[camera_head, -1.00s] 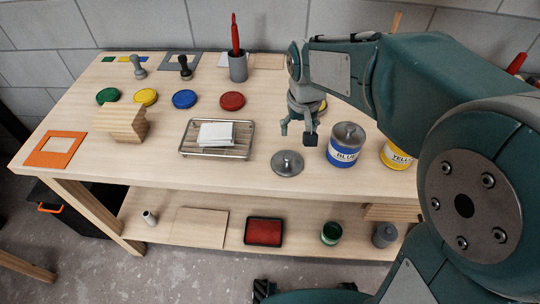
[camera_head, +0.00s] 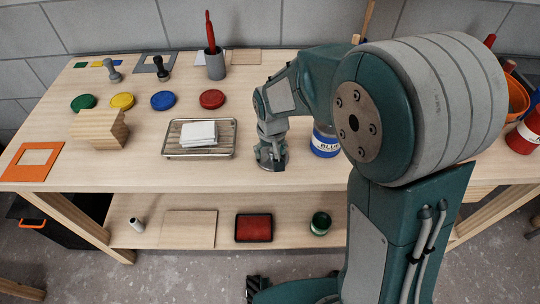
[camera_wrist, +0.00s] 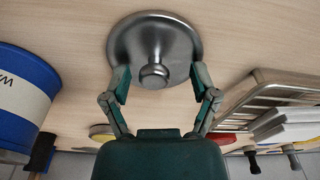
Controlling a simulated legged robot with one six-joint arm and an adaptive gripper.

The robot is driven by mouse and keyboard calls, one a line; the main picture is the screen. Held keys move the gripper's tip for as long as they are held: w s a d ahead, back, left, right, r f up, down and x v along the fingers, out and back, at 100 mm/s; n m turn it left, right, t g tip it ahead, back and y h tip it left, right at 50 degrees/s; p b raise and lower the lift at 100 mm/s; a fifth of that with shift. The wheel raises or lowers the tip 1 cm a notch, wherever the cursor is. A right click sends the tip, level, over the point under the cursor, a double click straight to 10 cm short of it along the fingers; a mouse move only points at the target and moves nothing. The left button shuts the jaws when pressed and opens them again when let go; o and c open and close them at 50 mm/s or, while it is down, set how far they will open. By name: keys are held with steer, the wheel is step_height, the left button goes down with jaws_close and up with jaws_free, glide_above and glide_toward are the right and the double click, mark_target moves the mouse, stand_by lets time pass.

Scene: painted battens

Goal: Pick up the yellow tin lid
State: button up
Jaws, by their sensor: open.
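A round grey metal lid with a knob (camera_wrist: 152,38) lies flat on the bench, shown in the wrist view; no yellow shows on it. My gripper (camera_wrist: 160,78) is open, its two fingers apart at the lid's near edge with the knob between them. I cannot tell whether the fingers touch it. In the head view my gripper (camera_head: 269,161) is low over the bench and covers much of the lid. The blue tin (camera_head: 325,146) stands just right of the gripper and also shows in the wrist view (camera_wrist: 22,100). The yellow tin is hidden behind my arm.
A wire rack (camera_head: 176,151) with white cards (camera_head: 199,133) stands left of the gripper. A grey cup (camera_head: 215,65) stands behind. Bench in front of the rack is clear.

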steer(key=shift+d, duration=0.3)
steer(key=c, duration=0.9)
steer(key=shift+c, duration=0.7)
steer(key=shift+a, duration=0.2)
